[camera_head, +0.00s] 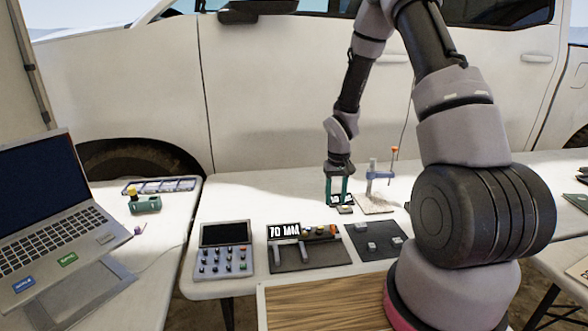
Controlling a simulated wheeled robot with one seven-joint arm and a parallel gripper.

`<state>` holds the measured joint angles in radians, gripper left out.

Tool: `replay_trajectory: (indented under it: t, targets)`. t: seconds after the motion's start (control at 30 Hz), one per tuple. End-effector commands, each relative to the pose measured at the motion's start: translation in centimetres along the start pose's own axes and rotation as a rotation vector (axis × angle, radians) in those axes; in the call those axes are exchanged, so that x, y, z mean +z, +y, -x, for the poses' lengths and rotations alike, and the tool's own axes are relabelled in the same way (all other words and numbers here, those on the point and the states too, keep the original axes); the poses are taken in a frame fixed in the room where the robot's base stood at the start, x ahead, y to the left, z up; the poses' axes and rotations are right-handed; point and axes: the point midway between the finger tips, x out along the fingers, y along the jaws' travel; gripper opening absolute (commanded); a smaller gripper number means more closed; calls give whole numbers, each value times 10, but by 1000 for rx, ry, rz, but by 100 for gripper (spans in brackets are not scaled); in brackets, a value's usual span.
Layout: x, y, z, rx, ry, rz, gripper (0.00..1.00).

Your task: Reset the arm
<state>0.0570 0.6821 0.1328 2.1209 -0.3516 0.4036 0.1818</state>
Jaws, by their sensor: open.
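My arm rises from the right of the view, bends at the top and hangs down over the middle table. My gripper (338,200) points down with its green fingers apart. A small grey item with a black-and-white label (343,205) lies at or just below the fingertips. I cannot tell whether the fingers touch it. A small stand with a blue arm and an orange top (381,175) is just right of my gripper.
A dark mat (368,252) holds small grey pieces. Left of it are a labelled device (302,262) and a button panel with a screen (224,262). A laptop (50,225) is on the left table. A white vehicle (270,100) stands behind.

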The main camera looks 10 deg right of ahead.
Motion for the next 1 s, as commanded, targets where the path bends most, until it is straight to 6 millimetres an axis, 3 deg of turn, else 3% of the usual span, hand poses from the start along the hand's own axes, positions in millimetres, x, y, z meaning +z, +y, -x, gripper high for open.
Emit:
replay_trajectory:
  t: [0.17, 0.47, 0.7, 1.0]
  targets:
    - [-4, 4, 54, 9, 58, -35, 48]
    - [24, 12, 195, -1, 208, -148, 48]
    - [74, 10, 287, -54, 328, -231, 48]
    - [157, 0, 367, -172, 475, -312, 48]
